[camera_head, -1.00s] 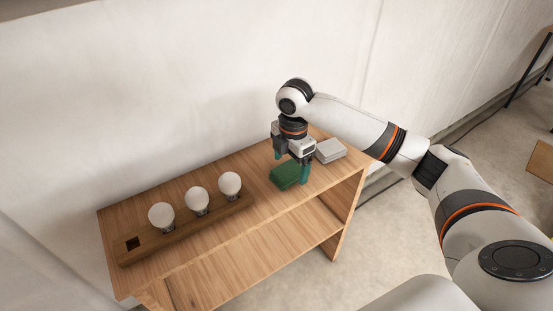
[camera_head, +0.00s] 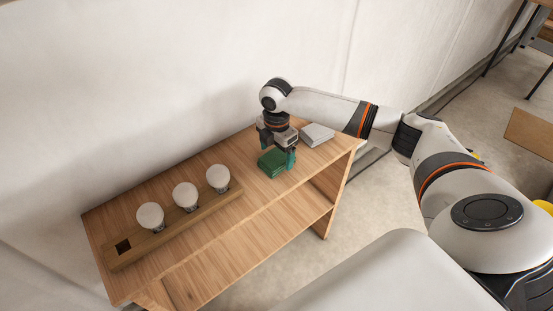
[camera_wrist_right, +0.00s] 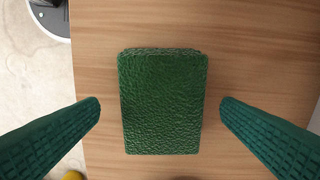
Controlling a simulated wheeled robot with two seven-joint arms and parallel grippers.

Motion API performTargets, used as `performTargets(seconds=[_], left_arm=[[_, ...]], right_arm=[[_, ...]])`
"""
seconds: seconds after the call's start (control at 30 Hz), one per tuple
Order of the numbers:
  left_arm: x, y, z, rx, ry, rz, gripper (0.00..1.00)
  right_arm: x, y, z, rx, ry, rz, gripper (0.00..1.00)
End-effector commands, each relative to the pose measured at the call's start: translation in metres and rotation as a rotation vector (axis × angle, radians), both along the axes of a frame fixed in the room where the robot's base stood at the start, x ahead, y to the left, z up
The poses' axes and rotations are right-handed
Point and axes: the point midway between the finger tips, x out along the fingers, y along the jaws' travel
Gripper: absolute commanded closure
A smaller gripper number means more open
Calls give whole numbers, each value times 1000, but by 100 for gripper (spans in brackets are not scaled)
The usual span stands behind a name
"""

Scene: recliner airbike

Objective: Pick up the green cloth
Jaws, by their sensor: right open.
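The green cloth (camera_head: 272,162) is a folded, rectangular stack lying on the wooden shelf top. My right gripper (camera_head: 277,160) is over it, pointing down, with its teal fingers around the cloth's place. In the right wrist view the cloth (camera_wrist_right: 162,102) lies between the two teal fingers of the right gripper (camera_wrist_right: 160,112). The fingers are wide apart, with a gap to the cloth on both sides, so the gripper is open and empty. My left gripper is not in view.
A grey-white folded stack (camera_head: 317,134) lies right of the gripper. A wooden holder (camera_head: 152,240) with three white bulbs (camera_head: 185,196) and an empty square hole stands on the left of the shelf unit (camera_head: 245,205). A pale wall runs behind. The top between holder and cloth is clear.

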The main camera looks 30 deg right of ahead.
Motion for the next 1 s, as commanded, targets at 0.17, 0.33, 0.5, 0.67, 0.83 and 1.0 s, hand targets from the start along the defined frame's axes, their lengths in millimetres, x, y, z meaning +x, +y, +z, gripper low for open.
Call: performTargets(seconds=[0.17, 0.33, 0.5, 0.67, 0.83, 1.0], left_arm=[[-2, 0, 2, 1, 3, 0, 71], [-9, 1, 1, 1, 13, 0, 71], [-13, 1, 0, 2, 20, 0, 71], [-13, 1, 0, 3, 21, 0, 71], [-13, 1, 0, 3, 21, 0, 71], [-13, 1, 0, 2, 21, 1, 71]], right_arm=[[0, 0, -19, -1, 1, -1, 13], [0, 0, -22, -1, -1, 0, 13], [0, 0, -21, -1, -1, 0, 27], [0, 0, -21, -1, -1, 0, 54], [0, 0, -21, -1, -1, 0, 61], [0, 0, -17, -1, -2, 0, 61]])
